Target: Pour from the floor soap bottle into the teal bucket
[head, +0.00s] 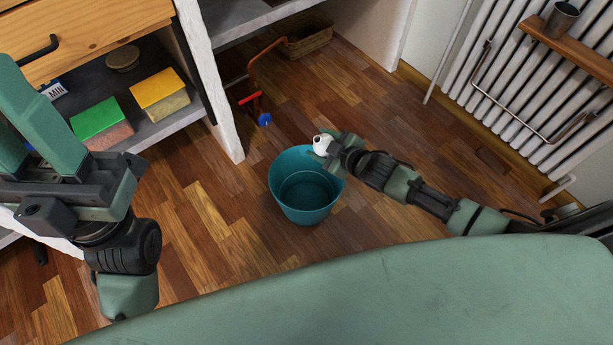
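The teal bucket (304,214) stands upright on the wooden floor in the middle of the head view, and its open top faces me. My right gripper (329,146) is just beyond its upper right rim. It appears shut around a small white piece, which looks like part of the floor soap bottle (321,143). The rest of the bottle is hidden by the gripper or the angle. No stream of liquid shows. My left gripper (22,105) is at the left, by the shelf, with its fingers apart and nothing seen between them.
Green (97,119) and yellow (160,94) sponges lie on the shelf near my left gripper. A radiator (530,80) is at the right. Floor around the bucket is clear.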

